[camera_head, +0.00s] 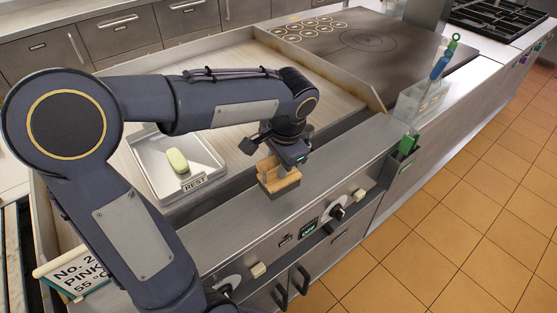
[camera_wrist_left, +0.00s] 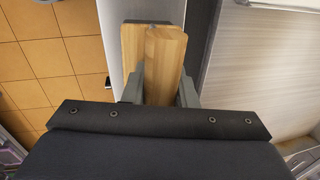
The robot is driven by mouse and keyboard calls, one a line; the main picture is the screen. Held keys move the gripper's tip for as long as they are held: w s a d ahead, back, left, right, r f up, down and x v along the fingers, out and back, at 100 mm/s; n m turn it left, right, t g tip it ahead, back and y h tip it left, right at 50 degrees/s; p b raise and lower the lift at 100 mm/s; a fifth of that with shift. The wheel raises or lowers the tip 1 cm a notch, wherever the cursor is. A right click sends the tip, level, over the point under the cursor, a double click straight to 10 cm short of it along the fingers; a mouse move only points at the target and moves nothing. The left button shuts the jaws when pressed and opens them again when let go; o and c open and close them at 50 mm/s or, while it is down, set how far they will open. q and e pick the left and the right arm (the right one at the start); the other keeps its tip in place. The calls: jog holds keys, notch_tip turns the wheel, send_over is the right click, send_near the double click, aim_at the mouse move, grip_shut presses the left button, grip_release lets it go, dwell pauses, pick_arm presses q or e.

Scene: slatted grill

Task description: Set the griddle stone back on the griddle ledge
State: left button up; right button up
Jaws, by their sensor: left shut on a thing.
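The griddle stone, a pale wooden block with a raised grip (camera_head: 281,184), is in my left gripper (camera_head: 287,164) in the head view. It is over the steel front ledge (camera_head: 235,213). I cannot tell whether its underside touches the ledge. In the left wrist view the wood (camera_wrist_left: 153,50) sits between the two grey fingers of the left gripper (camera_wrist_left: 160,90), which are shut on it. The underside of the stone is hidden there. My right gripper is not in view.
A steel tray labelled REST (camera_head: 153,184) holds a pale green oval piece (camera_head: 177,160). Knobs (camera_head: 337,212) stick out of the front panel. A clear holder with brushes (camera_head: 421,98) stands farther right. The ledge between is clear.

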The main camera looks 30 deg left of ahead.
pick_arm(q)
jog(key=shift+f+b, duration=1.05)
jog(key=shift+f, duration=0.6)
jog(key=shift+f+b, duration=0.45)
jog(key=shift+f, duration=0.15)
jog(key=o, duration=1)
jog(key=shift+c, duration=0.2)
jog(key=r, duration=0.2)
jog(key=d+r, duration=0.1)
jog(key=r, duration=0.4)
jog(key=shift+s+d+r, duration=0.2)
jog(key=shift+s+r, duration=0.15)
jog(key=shift+s, duration=0.05)
